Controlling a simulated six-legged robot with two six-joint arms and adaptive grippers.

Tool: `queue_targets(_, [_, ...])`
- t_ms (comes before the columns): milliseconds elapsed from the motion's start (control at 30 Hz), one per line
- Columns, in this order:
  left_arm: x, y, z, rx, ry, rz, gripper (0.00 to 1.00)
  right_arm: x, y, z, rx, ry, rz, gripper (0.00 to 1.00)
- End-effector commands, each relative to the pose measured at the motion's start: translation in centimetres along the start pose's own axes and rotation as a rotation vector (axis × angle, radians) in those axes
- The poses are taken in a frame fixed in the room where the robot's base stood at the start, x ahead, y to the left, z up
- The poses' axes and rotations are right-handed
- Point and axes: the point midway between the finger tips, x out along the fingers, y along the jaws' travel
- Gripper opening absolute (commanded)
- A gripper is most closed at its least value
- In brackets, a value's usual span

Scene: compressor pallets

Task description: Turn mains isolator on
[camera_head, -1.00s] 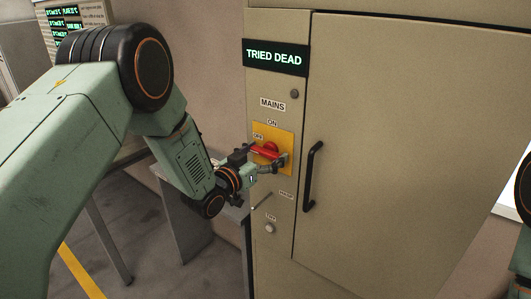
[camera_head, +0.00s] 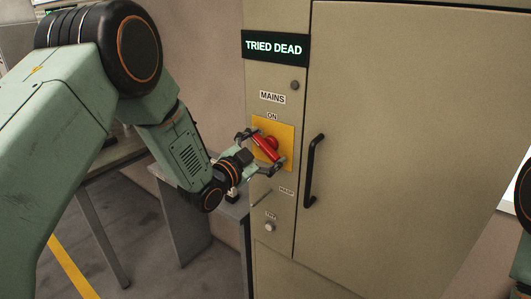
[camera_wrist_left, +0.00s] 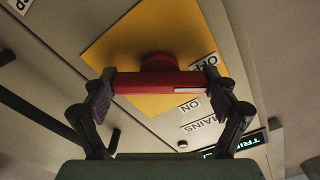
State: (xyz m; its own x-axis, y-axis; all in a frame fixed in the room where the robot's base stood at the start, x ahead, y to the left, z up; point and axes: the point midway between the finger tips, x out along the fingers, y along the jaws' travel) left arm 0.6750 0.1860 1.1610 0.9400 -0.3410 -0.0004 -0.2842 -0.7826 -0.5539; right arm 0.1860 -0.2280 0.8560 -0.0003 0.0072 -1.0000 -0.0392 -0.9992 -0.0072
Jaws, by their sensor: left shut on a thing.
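The red isolator handle (camera_head: 268,151) sits on a yellow plate (camera_head: 287,133) on the beige cabinet, below the MAINS and ON labels. It lies at a slant, upper left to lower right. My left gripper (camera_head: 261,150) is shut on it, with one finger at each end. In the left wrist view the red bar (camera_wrist_left: 145,83) spans between the two fingers (camera_wrist_left: 161,84). Its white-marked end lies between the OFF label (camera_wrist_left: 204,65) and the ON label (camera_wrist_left: 190,104). OFF is hidden in the head view. My right gripper is out of view.
A lit sign reading TRIED DEAD (camera_head: 275,48) is above the switch. A black door handle (camera_head: 313,171) stands out just right of it. A small key-like part (camera_head: 263,197) and a round knob (camera_head: 269,227) are below. A grey table (camera_head: 190,220) stands left of the cabinet.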

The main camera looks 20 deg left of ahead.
Motion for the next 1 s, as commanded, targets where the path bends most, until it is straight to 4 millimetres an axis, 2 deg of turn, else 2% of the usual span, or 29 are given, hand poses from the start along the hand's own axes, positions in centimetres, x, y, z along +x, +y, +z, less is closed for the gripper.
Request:
queue_targets(600, [0.0, 0.2, 0.2, 0.584, 0.002, -0.002, 0.55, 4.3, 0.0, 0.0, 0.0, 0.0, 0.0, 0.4])
queue_targets(1000, [0.0, 0.2, 0.2, 0.876, 0.001, 0.0, 0.55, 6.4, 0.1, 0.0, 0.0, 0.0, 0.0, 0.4])
